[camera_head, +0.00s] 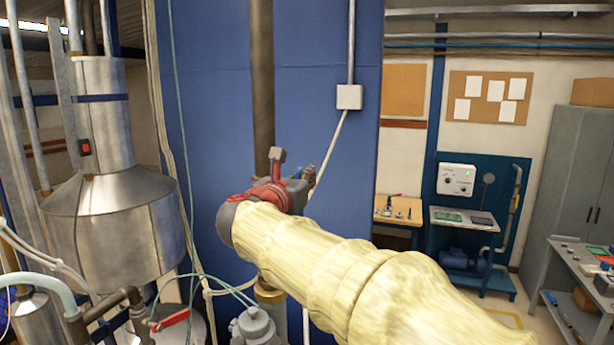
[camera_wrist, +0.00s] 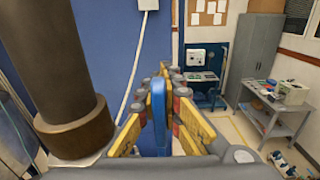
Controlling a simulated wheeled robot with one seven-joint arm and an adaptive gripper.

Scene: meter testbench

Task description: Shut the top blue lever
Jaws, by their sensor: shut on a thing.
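The blue lever (camera_wrist: 159,112) stands upright between the yellow fingers of my gripper (camera_wrist: 163,95) in the wrist view. My gripper is shut on it, with a finger on each side. In the head view my gripper (camera_head: 300,183) is small and partly hidden behind my pale yellow arm and red wrist. The lever cannot be made out in the head view. A thick dark vertical pipe (camera_wrist: 55,50) with a brown collar stands just left of my gripper in the wrist view. The same pipe (camera_head: 262,80) runs down the blue panel in the head view.
A blue panel (camera_head: 215,120) stands behind the pipe. A metal tank (camera_head: 115,220) and a red-handled valve (camera_head: 174,317) are at left. A grey valve body (camera_head: 255,327) sits below my arm. A workbench (camera_head: 400,214) and grey cabinet (camera_head: 570,150) stand farther right.

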